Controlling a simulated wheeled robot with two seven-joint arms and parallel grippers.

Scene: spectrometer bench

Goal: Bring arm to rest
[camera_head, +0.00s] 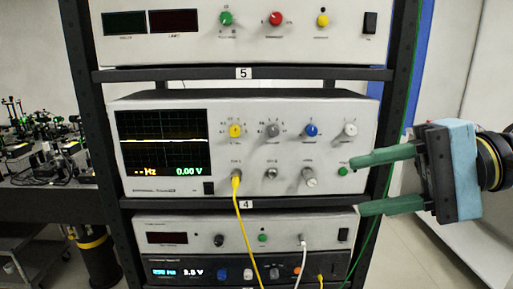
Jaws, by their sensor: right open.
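My right gripper (356,186) comes in from the right with its two green fingers spread apart and nothing between them. Its upper fingertip is in front of the lower right of the oscilloscope (222,185), close to a small green button (343,171); I cannot tell whether it touches. The lower fingertip is near the shelf edge below. The oscilloscope's screen (162,153) is lit with a flat yellow line and reads 0.00 V. My left gripper is not in view.
The black rack (88,110) holds instruments on several shelves. A yellow cable (246,235) hangs from the oscilloscope's front, and a green cable (366,245) runs down at the right. A dark optics table (50,200) stands at the left. Floor shows at the lower right.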

